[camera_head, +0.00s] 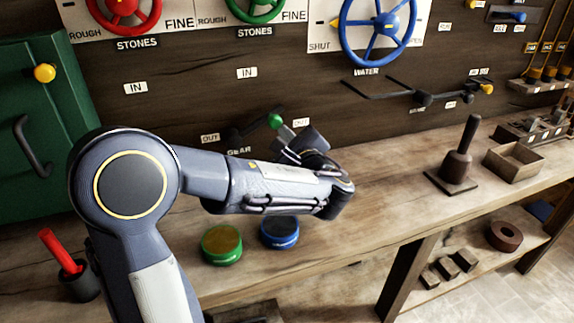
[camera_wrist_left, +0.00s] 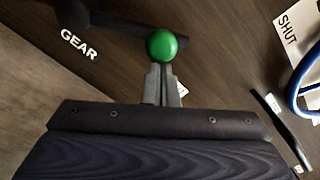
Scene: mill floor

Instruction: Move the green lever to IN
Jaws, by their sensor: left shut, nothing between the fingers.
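The green lever's ball knob (camera_head: 275,120) is on the back wall above the GEAR label (camera_head: 238,151). Its dark arm runs right and slightly up, with the knob near the right OUT label (camera_head: 301,122). An IN label (camera_head: 247,72) is higher on the wall. My left gripper (camera_head: 284,131) is shut and empty, its fingertips close to the knob on its lower right. In the left wrist view the green knob (camera_wrist_left: 162,45) is just beyond the closed fingertips (camera_wrist_left: 160,68); I cannot tell whether they touch. My right gripper is not in view.
Red, green and blue handwheels (camera_head: 385,32) are higher on the wall. A yellow-knobbed lever (camera_head: 487,88) is at right. On the bench are a green round tin (camera_head: 222,246), a blue one (camera_head: 280,234), a dark handled tool (camera_head: 458,160) and an open box (camera_head: 514,160). The bench's middle is clear.

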